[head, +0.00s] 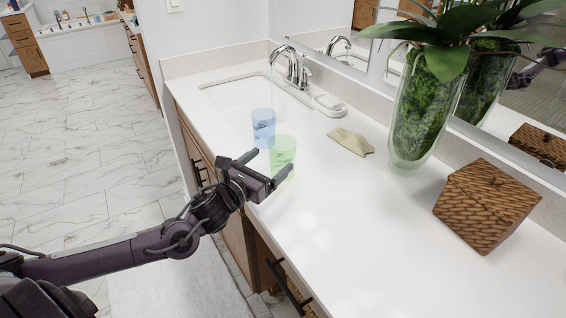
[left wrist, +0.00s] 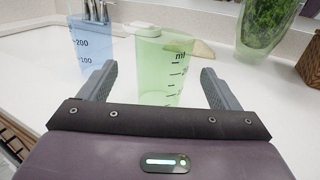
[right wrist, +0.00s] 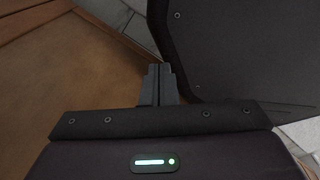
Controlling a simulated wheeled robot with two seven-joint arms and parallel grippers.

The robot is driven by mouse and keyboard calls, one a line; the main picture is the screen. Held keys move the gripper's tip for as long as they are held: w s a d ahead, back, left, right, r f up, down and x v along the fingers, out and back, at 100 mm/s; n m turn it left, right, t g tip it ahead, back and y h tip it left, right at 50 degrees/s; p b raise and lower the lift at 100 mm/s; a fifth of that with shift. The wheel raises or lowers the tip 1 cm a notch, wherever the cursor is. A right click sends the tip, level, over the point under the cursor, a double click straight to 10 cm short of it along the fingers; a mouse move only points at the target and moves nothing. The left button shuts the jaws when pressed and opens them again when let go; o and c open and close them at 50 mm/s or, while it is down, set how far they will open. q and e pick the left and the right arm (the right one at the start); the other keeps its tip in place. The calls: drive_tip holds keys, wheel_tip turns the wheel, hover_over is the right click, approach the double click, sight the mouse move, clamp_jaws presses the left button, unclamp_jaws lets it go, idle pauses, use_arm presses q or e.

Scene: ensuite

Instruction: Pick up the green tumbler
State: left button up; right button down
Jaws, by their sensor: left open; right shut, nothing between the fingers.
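The green tumbler (head: 284,152) is translucent and stands upright on the white counter. My left gripper (head: 266,169) is open at counter height on the near side of the tumbler. In the left wrist view the green tumbler (left wrist: 163,68) stands ahead, between the lines of the two spread fingers (left wrist: 160,85). I cannot tell whether the fingers touch it. My right gripper (right wrist: 160,84) is shut and empty in the right wrist view, away from the tumbler, with a brown wooden surface to its left.
A blue tumbler (head: 263,128) stands close behind and left of the green one, by the sink (head: 222,92). A beige cloth (head: 350,142), a glass planter (head: 425,110) and a woven box (head: 487,205) stand to the right. The front right counter (head: 360,240) is clear.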

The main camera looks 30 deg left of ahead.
sight(274, 155)
use_arm(q)
drive_tip(key=shift+w+r, duration=0.15)
drive_tip(key=shift+w, duration=0.2)
drive_tip(key=w, duration=0.1)
drive_tip(key=w+p, duration=0.1)
drive_tip(key=w+d, duration=0.1)
drive_tip(key=w, duration=0.1)
drive_tip(key=shift+r, duration=0.4)
drive_tip(key=shift+w+f, duration=0.15)
drive_tip(key=shift+w, duration=0.2)
use_arm(e)
drive_tip(key=shift+w+a+r, duration=0.1)
drive_tip(key=shift+w+r, duration=0.65)
use_arm(q)
drive_tip(key=c, duration=1)
use_arm(e)
drive_tip(key=shift+s, duration=0.2)
use_arm(q)
drive_tip(key=shift+c, duration=0.2)
use_arm(e)
drive_tip(key=shift+a, duration=0.1)
